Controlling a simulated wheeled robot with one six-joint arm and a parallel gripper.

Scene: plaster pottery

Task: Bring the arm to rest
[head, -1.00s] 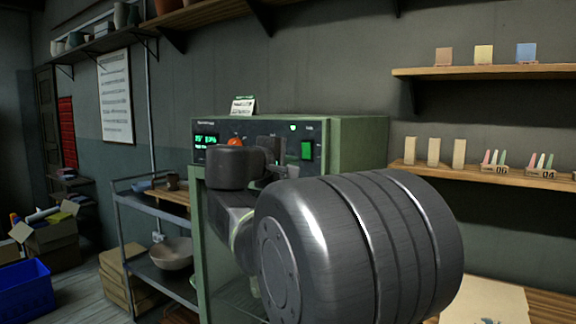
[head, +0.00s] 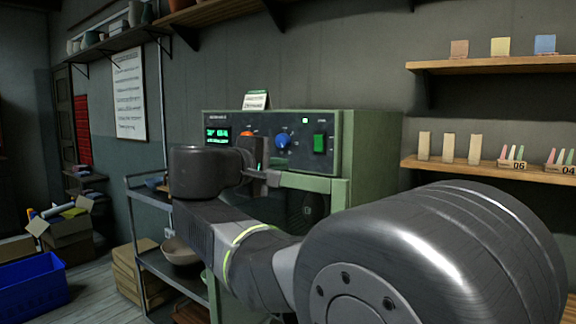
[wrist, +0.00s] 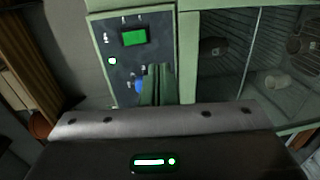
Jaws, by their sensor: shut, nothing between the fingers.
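My arm reaches across the head view from the lower right. My gripper (head: 262,176) is in front of the control panel of a green cabinet (head: 372,150), and its fingers are shut with nothing between them. In the wrist view my gripper (wrist: 156,85) shows as narrow fingers over the panel (wrist: 120,62), partly covering a blue knob (wrist: 138,86). I cannot tell whether they touch the panel. The head view shows the blue knob (head: 282,140), an orange knob (head: 246,134), a green switch (head: 320,143) and a lit display (head: 217,135).
A metal shelf rack (head: 150,225) with a bowl (head: 180,252) stands left of the cabinet. A blue crate (head: 32,288) and a cardboard box (head: 68,235) are on the floor at far left. Wall shelves (head: 480,174) with test pieces are at right.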

